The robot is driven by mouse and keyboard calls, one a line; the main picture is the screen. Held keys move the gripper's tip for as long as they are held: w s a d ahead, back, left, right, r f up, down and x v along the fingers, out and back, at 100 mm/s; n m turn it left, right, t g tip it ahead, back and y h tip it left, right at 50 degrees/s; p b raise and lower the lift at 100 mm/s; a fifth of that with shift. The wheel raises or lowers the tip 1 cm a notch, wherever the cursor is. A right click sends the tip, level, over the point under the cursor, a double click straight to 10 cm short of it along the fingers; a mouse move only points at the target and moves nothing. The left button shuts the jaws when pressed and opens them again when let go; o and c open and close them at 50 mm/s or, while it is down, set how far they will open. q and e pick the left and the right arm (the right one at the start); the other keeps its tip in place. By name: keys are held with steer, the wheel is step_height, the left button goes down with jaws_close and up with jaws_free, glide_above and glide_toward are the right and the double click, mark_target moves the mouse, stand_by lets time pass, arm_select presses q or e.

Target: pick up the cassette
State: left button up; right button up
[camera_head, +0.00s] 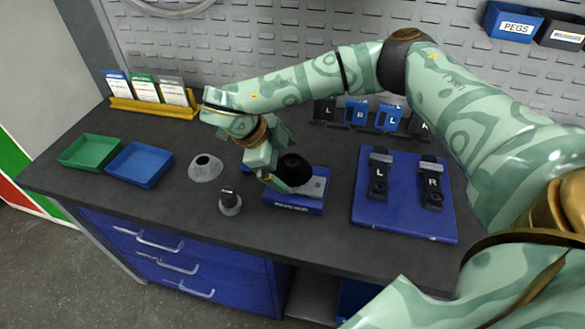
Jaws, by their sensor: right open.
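A black, rounded, cone-like piece (293,169) sits at the blue stand with a pale grey top (314,190); its left side is close to my right gripper. A grey cone with a dark hole in its top (204,169) stands on the bench to the left. I cannot tell for sure which of the two is the cassette. My right gripper (276,168) is open, pointing down over the left part of the stand, right beside the black piece. Whether a finger touches it cannot be told. My left gripper is not in view.
A small dark-topped cylinder (230,202) stands in front of the grey cone. A blue board with L and R parts (404,222) lies to the right. Green (88,165) and blue (141,181) trays are at left. The bench front between is clear.

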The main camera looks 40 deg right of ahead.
steer(key=shift+d+f, duration=0.15)
steer(key=shift+f, duration=0.55)
steer(key=shift+s, duration=0.1)
steer(key=c, duration=1.3)
steer(key=shift+o, duration=0.2)
steer(key=shift+r, duration=0.1)
